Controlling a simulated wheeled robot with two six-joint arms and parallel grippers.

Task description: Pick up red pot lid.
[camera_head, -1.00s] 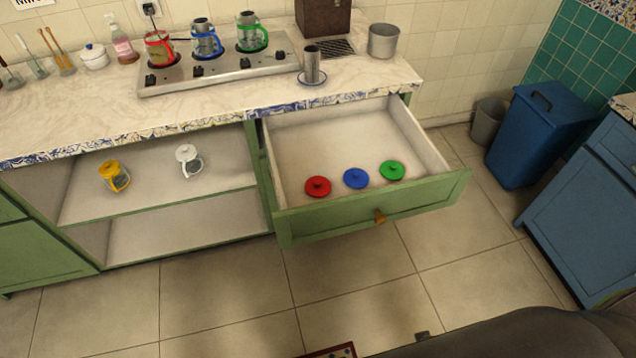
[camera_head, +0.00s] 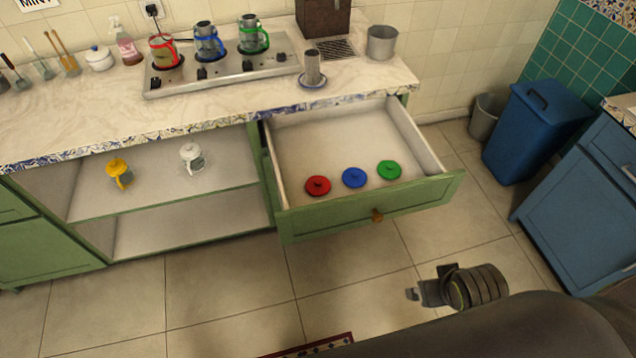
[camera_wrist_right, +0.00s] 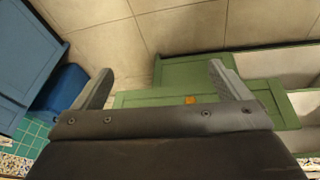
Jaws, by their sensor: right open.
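The red pot lid (camera_head: 317,185) lies flat in the open green drawer (camera_head: 378,208), at the left of a row with a blue lid (camera_head: 354,177) and a green lid (camera_head: 389,170). My right gripper (camera_head: 413,294) is low in the head view, in front of the drawer and to the right of the red lid, well apart from it. In the right wrist view its two fingers (camera_wrist_right: 160,80) are spread with nothing between them, and the drawer front is beyond them. The red lid does not show in that view. My left gripper is in neither view.
The counter holds a stove (camera_head: 222,72) with red, blue and green handled pots, and a metal cup on a saucer (camera_head: 313,82). A yellow pot (camera_head: 118,172) and a white pot (camera_head: 191,157) stand on the open shelf. A blue bin (camera_head: 535,130) is at right.

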